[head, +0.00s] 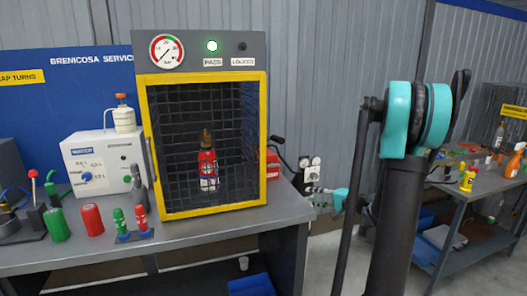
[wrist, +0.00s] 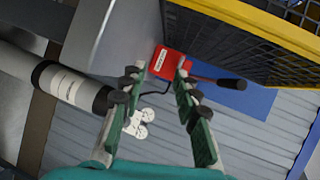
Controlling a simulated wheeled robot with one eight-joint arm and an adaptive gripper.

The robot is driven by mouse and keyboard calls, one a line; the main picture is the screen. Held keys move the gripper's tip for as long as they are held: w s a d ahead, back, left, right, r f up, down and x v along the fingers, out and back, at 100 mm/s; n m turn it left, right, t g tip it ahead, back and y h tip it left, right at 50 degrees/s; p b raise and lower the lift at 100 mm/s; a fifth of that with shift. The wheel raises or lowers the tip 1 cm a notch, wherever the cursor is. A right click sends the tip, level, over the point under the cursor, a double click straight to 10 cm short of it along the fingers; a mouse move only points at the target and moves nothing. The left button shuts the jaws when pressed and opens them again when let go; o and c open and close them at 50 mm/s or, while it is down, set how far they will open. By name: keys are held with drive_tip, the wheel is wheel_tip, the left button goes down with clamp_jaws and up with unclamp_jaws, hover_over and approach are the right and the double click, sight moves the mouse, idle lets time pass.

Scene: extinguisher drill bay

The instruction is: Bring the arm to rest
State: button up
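My gripper (head: 322,193) is to the right of the bench in the head view, near the wall and beyond the bench's right edge. In the wrist view my gripper (wrist: 158,74) has its two green fingers spread apart, with nothing held between them. Part of my dark arm with teal joints stands upright at the right of the head view. It hides some of the wall and the gripper's surroundings.
A cluttered second table (head: 450,190) stands right.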

drive_tip(key=s+a+f+n+g+h, duration=0.2)
drive_tip(key=s+a+f+g, duration=0.1)
drive_tip(key=s, duration=0.5)
drive_tip(key=s+a+f+n+g+h, duration=0.2)
drive_tip(key=s+a+f, duration=0.15)
drive_tip(key=s, duration=0.35)
drive_tip(key=s+d+f+n+g+h, duration=0.1)
drive_tip(key=s+d+f+n+h, duration=0.1)
drive_tip(key=s, duration=0.5)
drive_tip(key=s+d+f+n+h, duration=0.2)
drive_tip(key=s+d+h, duration=0.1)
drive_tip(key=s, duration=0.4)
drive_tip(key=shift+s+d+g+h, duration=0.4)
drive_tip(key=shift+h, duration=0.4)
drive_tip(key=shift+f, duration=0.1)
